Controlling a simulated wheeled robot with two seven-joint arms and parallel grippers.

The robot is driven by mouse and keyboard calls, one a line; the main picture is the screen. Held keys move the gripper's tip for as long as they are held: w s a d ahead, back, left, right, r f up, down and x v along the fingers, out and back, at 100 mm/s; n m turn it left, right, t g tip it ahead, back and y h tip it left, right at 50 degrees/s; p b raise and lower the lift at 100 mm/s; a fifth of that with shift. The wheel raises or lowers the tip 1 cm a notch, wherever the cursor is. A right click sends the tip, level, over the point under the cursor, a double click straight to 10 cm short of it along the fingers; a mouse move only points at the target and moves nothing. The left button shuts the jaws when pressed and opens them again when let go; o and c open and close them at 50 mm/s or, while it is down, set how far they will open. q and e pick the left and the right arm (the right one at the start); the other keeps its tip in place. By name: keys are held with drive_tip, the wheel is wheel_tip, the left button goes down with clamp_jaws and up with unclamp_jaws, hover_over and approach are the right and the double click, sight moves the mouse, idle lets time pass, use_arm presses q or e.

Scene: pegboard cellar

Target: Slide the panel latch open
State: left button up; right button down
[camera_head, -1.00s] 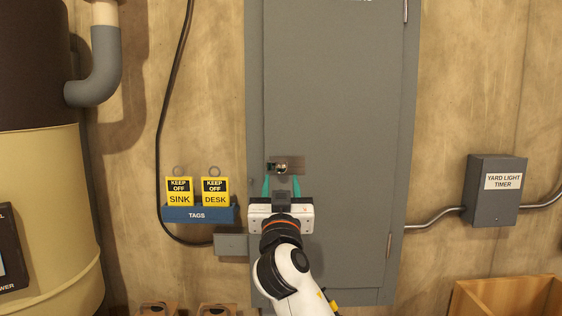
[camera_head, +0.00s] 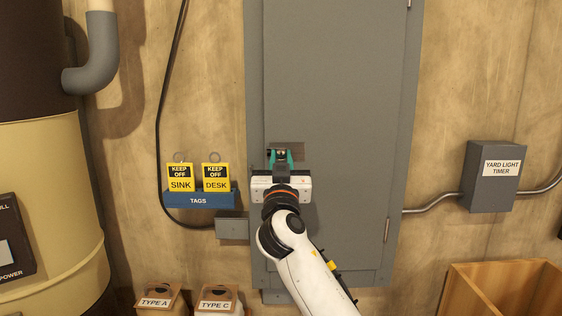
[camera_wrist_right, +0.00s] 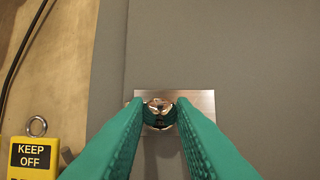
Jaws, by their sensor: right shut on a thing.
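The panel latch is a small metal plate (camera_head: 299,151) with a shiny knob on the grey panel door (camera_head: 340,110). In the right wrist view the latch knob (camera_wrist_right: 160,108) sits between the tips of the green fingers, and the latch plate (camera_wrist_right: 203,101) shows around it. My right gripper (camera_head: 281,156) reaches up from below and is shut on the latch knob. The fingers hide part of the knob and plate. My left gripper is not in view.
Yellow tags (camera_head: 181,177) hang over a blue holder (camera_head: 199,199) left of the panel. Boxes (camera_head: 216,299) and a wooden crate (camera_head: 503,287) stand below. A tank (camera_head: 50,215) stands at left.

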sight(297, 164)
drive_tip(key=shift+d+b, duration=0.45)
drive_tip(key=shift+d, duration=1.25)
drive_tip(key=shift+a, duration=0.1)
drive_tip(key=c, duration=1.6)
unclamp_jaws()
drive_tip(key=o, duration=0.3)
drive_tip(key=shift+o, duration=0.3)
drive_tip(key=shift+d, duration=0.25)
drive_tip(key=shift+s+a+f, duration=0.2)
drive_tip(key=shift+s+f, duration=0.1)
drive_tip(key=shift+s, duration=0.1)
drive_tip(key=b+v, duration=0.5)
drive_tip(key=v, duration=0.6)
drive_tip(key=shift+d, duration=0.2)
